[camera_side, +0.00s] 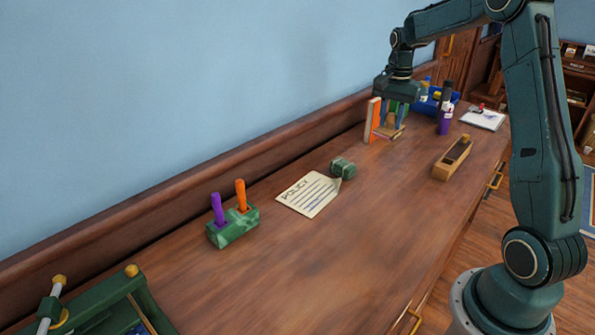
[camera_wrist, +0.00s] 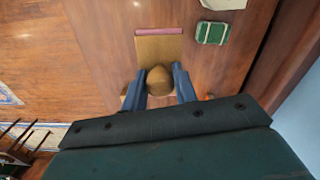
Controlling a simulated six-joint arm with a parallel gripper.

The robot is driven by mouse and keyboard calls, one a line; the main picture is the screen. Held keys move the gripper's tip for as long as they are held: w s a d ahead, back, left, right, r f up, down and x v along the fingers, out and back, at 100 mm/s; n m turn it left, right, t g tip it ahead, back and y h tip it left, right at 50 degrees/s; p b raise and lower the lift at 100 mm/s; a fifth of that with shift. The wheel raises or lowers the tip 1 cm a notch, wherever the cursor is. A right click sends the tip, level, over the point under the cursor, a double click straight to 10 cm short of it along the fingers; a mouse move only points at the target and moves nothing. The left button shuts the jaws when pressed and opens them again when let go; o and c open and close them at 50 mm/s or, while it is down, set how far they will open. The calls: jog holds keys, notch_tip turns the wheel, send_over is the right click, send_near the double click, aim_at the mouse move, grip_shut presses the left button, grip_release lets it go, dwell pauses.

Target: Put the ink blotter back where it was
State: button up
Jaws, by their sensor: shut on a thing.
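The ink blotter is a small wooden block with a round knob on top and a pink edge underneath. In the wrist view, my gripper (camera_wrist: 159,88) has its two blue fingers closed on the knob of the blotter (camera_wrist: 158,48). In the side view, my gripper (camera_side: 393,118) points down at the far part of the desk, with the blotter (camera_side: 390,133) below its fingers. The fingers partly hide the blotter there. I cannot tell whether it touches the desk or hangs just above.
An orange book (camera_side: 373,120) stands close left of my gripper. A blue tray (camera_side: 436,103) and purple bottle (camera_side: 446,118) are behind right. A wooden box (camera_side: 452,158), green weight (camera_side: 342,167), policy sheet (camera_side: 308,196) and pen holder (camera_side: 233,227) lie nearer. The desk's middle front is bare.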

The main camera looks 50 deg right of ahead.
notch_tip(320, 180, down, 15)
dwell(0.4)
jog(key=shift+f, duration=2.05)
jog(key=shift+f, duration=0.2)
jog(key=o, duration=1.1)
jog(key=shift+r, duration=0.1)
notch_tip(320, 180, up, 12)
jog(key=shift+r, duration=0.1)
